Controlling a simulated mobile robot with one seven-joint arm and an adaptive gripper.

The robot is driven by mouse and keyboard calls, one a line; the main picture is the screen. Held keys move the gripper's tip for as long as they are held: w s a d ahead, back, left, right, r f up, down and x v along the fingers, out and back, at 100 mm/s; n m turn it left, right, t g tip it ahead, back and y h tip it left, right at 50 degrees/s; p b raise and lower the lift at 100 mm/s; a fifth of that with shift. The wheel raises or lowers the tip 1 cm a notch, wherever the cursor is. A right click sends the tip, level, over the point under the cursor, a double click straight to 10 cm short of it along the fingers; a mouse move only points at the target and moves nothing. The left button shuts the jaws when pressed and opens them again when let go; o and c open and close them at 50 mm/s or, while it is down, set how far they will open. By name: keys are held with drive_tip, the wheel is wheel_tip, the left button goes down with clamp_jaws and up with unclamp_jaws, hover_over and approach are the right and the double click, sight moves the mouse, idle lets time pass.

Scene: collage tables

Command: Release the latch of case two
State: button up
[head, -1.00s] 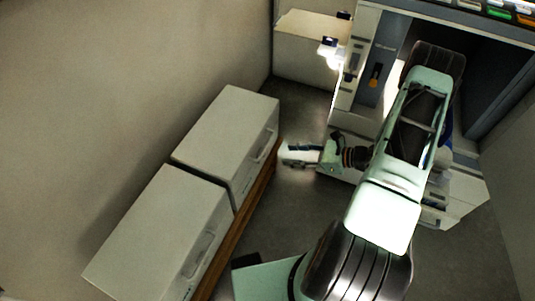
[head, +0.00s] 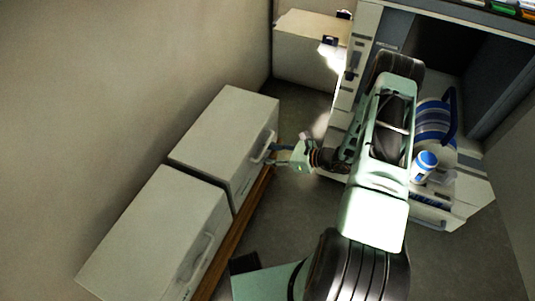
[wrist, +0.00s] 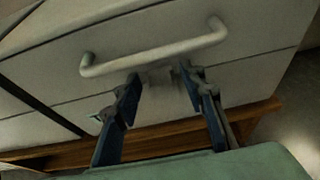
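Two pale cases stand end to end along the wall: a farther one (head: 225,130) and a nearer one (head: 160,230). I see no numbers, so I cannot tell which is case two. My gripper (head: 274,154) is at the front face of the farther case, by its handle (head: 263,147). In the wrist view, my gripper (wrist: 160,80) is open, its two dark blue fingers apart just below the pale bar handle (wrist: 155,50). A small blurred pale piece (wrist: 160,77), perhaps the latch, shows on the case front between the fingertips. Whether the fingers touch it is unclear.
The cases rest on a low wooden bench (head: 232,232). Another pale box (head: 305,55) stands at the back. A grey and white cabinet, with a blue and white cup (head: 425,163) on it, is at the right. Grey floor lies between.

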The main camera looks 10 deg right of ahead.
drive_tip(key=c, duration=1)
drive_tip(key=y+b, duration=0.1)
drive_tip(key=b, duration=0.1)
drive_tip(key=d+f+t+b, duration=0.1)
drive_tip(key=b, duration=0.1)
drive_tip(key=shift+s+d+f+y, duration=0.1)
drive_tip(key=shift+s+f+y, duration=0.15)
drive_tip(key=shift+s+y, duration=0.15)
drive_tip(key=shift+s+d+f+t+y+b, duration=0.15)
drive_tip(key=shift+s+d+t+y+b, duration=0.15)
drive_tip(key=shift+t+y, duration=0.2)
drive_tip(key=shift+s+d+f+t+y+b, duration=0.1)
drive_tip(key=shift+d+f+t+y+b, duration=0.1)
drive_tip(key=shift+t+y+b, duration=0.3)
drive_tip(key=shift+s+d+f+t+y+b, duration=0.15)
drive_tip(key=shift+d+t+y+b, duration=0.1)
drive_tip(key=shift+t+y, duration=0.25)
drive_tip(key=o, duration=1)
